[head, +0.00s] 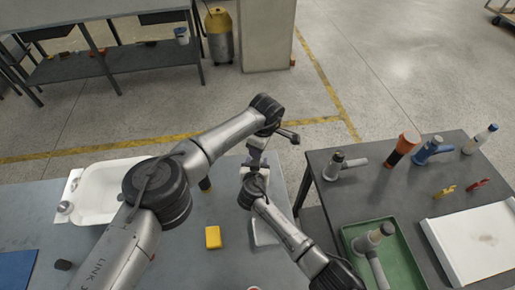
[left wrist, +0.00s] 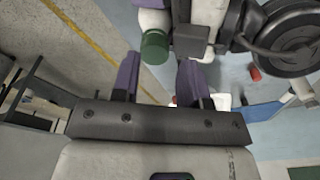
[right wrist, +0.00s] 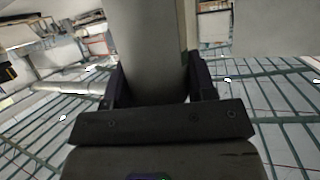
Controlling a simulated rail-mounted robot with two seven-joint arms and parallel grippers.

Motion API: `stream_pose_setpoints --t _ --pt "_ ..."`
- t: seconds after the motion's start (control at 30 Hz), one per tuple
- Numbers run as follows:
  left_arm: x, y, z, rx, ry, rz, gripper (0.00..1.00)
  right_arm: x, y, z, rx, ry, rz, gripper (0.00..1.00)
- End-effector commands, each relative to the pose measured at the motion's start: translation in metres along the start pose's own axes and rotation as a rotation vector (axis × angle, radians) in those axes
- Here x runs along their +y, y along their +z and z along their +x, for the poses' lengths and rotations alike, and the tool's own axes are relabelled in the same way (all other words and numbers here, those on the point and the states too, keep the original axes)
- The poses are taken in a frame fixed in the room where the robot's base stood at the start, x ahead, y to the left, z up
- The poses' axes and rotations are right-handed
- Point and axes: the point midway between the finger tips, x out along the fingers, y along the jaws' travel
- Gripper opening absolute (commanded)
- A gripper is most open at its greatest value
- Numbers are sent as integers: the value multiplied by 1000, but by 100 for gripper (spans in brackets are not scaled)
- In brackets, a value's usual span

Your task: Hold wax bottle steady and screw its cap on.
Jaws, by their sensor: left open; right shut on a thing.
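The wax bottle shows in the left wrist view as a pale body (left wrist: 153,18) with a green cap (left wrist: 154,45) at its end. Whether the cap is fully seated cannot be told. My left gripper (left wrist: 158,78) is open, with its two purple fingers either side of the cap's line and a gap to it. In the head view the left gripper (head: 258,141) meets the right gripper (head: 254,168) above the bench, and the bottle is mostly hidden there. In the right wrist view my right gripper (right wrist: 155,90) is shut on the bottle's broad pale body (right wrist: 150,45).
A white tub shell (head: 98,205) lies on the bench at left, with a yellow block (head: 212,237) near the middle. On the right table are a green tray (head: 408,262), a white panel (head: 480,245), polishers and bottles. Both arms cross close together over the bench.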

Motion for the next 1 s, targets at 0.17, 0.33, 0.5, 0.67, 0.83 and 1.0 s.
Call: stream_pose_setpoints --t 0.17,0.33,0.5,0.67,0.83,1.0 --pt "0 0 -1 0 2 0 39 0 1 0 -1 -1 0 8" --pt "1 0 -1 0 3 0 22 0 1 0 -2 -1 -1 8" --pt "1 0 -2 0 4 0 17 -1 2 0 -2 -1 -1 8" --pt "1 0 -2 0 4 0 17 -1 2 0 -2 -1 -1 8" --pt "1 0 -2 0 4 0 17 -1 2 0 -2 -1 -1 8" --pt "1 0 -11 0 5 1 17 -1 2 0 -2 -1 -1 8"
